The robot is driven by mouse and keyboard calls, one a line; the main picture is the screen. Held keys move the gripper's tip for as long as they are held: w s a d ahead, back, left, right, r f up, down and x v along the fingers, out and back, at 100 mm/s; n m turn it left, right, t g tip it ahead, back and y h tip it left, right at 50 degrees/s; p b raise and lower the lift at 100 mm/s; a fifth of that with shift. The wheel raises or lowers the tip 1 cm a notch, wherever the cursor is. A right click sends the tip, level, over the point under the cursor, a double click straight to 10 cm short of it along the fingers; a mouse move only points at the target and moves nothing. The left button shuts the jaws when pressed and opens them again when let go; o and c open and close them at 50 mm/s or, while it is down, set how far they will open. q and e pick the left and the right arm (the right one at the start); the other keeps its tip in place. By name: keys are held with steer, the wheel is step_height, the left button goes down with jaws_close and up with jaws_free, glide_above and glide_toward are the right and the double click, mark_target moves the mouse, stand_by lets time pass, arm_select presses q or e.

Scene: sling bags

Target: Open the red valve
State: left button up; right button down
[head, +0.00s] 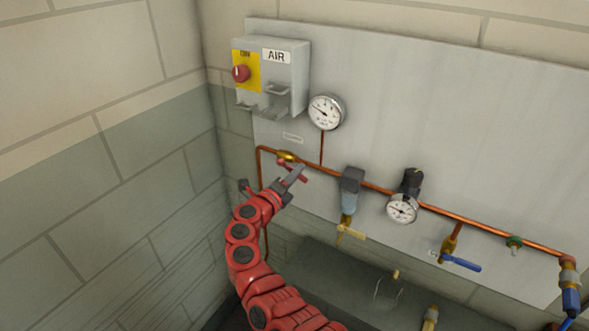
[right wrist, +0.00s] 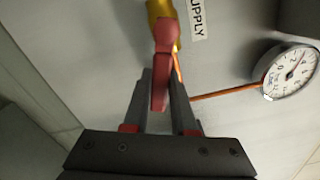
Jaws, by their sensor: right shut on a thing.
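The red valve handle (right wrist: 162,62) sits on a brass valve body (right wrist: 166,10) in the right wrist view. In the head view the brass valve body (head: 288,156) is on the copper pipe at the left of the panel, and part of the red handle (head: 303,178) shows beside my gripper. My right gripper (head: 296,172) reaches up to it from below. In the right wrist view the fingers of my right gripper (right wrist: 162,85) lie on both sides of the red handle, shut on it. My left gripper is in neither view.
A grey AIR switch box (head: 285,75) with a red knob is above the valve. A round gauge (head: 326,112) is up and to the right. A filter (head: 349,190), a regulator gauge (head: 402,208) and a blue-handled valve (head: 460,262) follow along the copper pipe. A block wall (head: 110,170) stands at left.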

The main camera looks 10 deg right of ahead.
steer(key=shift+s+d+r+n+p, duration=0.1)
steer(key=shift+r+n+p, duration=0.75)
steer(key=shift+n+p, duration=0.2)
steer(key=shift+r+n+p, duration=0.25)
steer(key=shift+n+p, duration=0.5)
steer(key=shift+n, duration=0.3)
steer(key=c, duration=0.7)
jaws_free()
